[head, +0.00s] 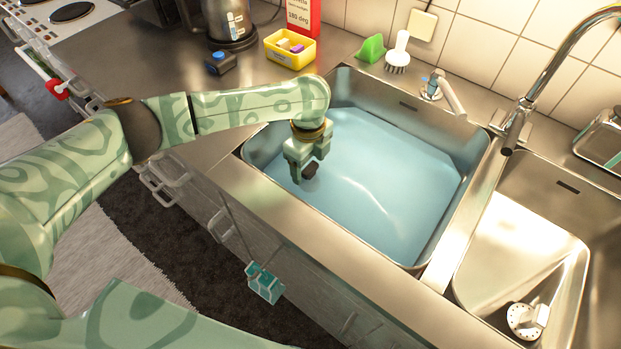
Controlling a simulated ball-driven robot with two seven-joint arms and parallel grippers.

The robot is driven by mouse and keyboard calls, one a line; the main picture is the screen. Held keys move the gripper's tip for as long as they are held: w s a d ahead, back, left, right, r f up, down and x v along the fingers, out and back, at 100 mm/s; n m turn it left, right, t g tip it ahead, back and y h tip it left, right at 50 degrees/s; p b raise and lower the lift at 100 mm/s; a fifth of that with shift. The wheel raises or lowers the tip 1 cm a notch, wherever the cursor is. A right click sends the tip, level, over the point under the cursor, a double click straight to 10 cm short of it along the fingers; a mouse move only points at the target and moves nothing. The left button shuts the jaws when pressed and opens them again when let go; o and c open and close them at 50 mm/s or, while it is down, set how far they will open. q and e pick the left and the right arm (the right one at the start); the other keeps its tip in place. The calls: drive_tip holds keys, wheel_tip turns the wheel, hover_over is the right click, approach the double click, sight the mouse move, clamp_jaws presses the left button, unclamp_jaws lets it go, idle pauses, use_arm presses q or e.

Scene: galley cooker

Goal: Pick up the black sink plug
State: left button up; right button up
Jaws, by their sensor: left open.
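My left gripper (307,166) reaches down over the left sink basin (455,203), which holds bluish water. Its jaws are open. A small black piece, which looks like the black sink plug (311,170), shows right at the fingertips. I cannot tell whether it is between the fingers or just beyond them, or whether it touches them. My right gripper is out of view.
A chrome tap (518,115) stands behind the basins. The right basin (560,220) holds a white round fitting (526,320). A yellow tub (290,50), a white brush (398,52) and a green piece (371,48) stand behind. A teal box (265,284) hangs in front.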

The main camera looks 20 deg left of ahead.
sight(310, 168)
use_arm(q)
wheel_tip(310, 168, down, 5)
drive_tip(key=shift+d+r+b, duration=0.1)
drive_tip(key=shift+r+b, duration=0.05)
drive_tip(key=shift+b, duration=1)
drive_tip(key=shift+r, duration=0.1)
drive_tip(key=shift+c, duration=0.9)
drive_tip(key=c, duration=0.9)
drive_tip(key=shift+r, duration=0.1)
